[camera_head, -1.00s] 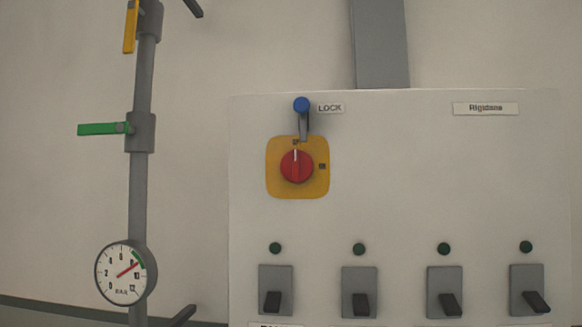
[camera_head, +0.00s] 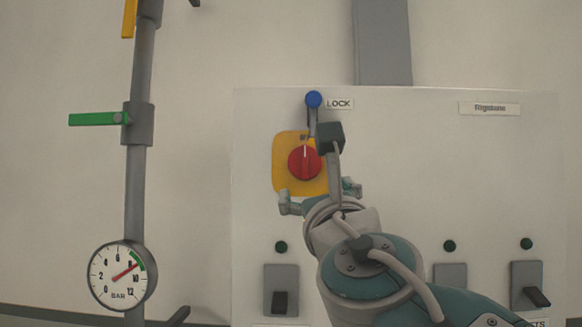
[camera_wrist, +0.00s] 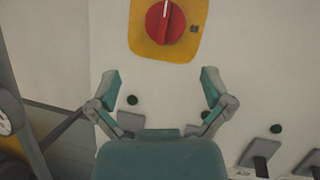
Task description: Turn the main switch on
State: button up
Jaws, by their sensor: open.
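The main switch is a red round knob (camera_head: 305,162) on a yellow plate (camera_head: 283,150), on a pale panel. Its white mark points up, toward the small label above it. In the wrist view the red knob (camera_wrist: 165,21) is at the top centre, beyond the fingertips. My gripper (camera_head: 320,190) is open and empty, just below and in front of the knob; its two spread fingers also show in the wrist view (camera_wrist: 160,82). A blue-tipped lever (camera_head: 314,99) stands above the plate beside the LOCK label (camera_head: 340,104). My arm hides part of the plate's right side.
Grey toggle switches (camera_head: 281,290) with dark green lamps (camera_head: 281,247) line the lower panel; my arm covers some. At left is a grey pipe (camera_head: 137,190) with a green handle (camera_head: 95,118) and a pressure gauge (camera_head: 122,276). The panel's upper right is free apart from a nameplate (camera_head: 489,108).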

aim_at(304, 166)
jog(key=x, duration=0.9)
jog(key=shift+w+r, duration=0.2)
jog(key=shift+w, duration=0.15)
jog(key=shift+w+r, duration=0.15)
jog(key=shift+w, duration=0.15)
jog(key=shift+w+d+r, duration=0.1)
jog(key=shift+w+d, duration=0.1)
jog(key=shift+d, duration=0.1)
jog(key=shift+a, duration=0.1)
jog(key=c, duration=0.9)
